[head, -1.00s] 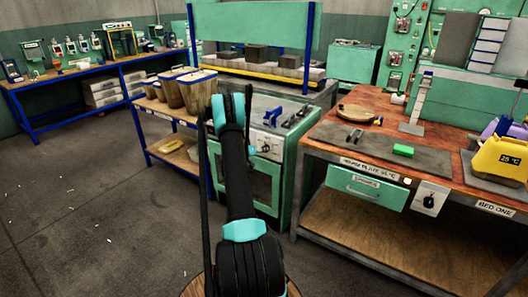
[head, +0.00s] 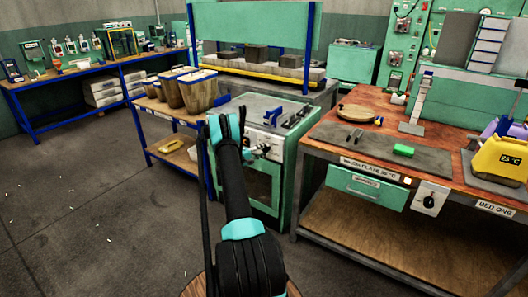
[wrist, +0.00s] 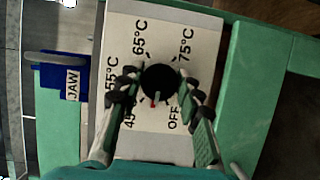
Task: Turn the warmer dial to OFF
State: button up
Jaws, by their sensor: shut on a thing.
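The warmer dial (wrist: 160,78) is a round black knob with a red pointer, on a white plate (wrist: 120,40) marked 45°C, 55°C, 65°C, 75°C and OFF. In the wrist view, the pointer faces the bottom of the picture, between the 45°C and OFF marks. My gripper (wrist: 156,86) has one finger on each side of the knob and is shut on it. In the head view, my gripper (head: 262,151) is at the front panel of the green warmer (head: 262,187). My arm and fingers hide much of that panel there.
A blue block labelled JAW (wrist: 58,84) lies left of the dial plate in the wrist view. A wooden-topped bench (head: 330,150) with a drawer and a second dial (head: 430,201) stands to the right. Tubs (head: 197,88) stand on the left shelf. Open floor lies left.

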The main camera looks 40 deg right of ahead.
jog(key=n+h, duration=0.1)
jog(key=n, duration=0.2)
jog(key=n+t+h, duration=0.1)
jog(key=n, duration=0.2)
jog(key=shift+f+n, duration=0.1)
jog(key=shift+n, duration=0.2)
dwell(0.4)
jog(key=o, duration=1.1)
jog(key=shift+o, duration=0.2)
jog(key=a+f, duration=0.2)
jog(key=a, duration=0.9)
jog(key=shift+s+a+f, duration=0.2)
jog(key=shift+s+a, duration=0.1)
jog(key=shift+a, duration=0.1)
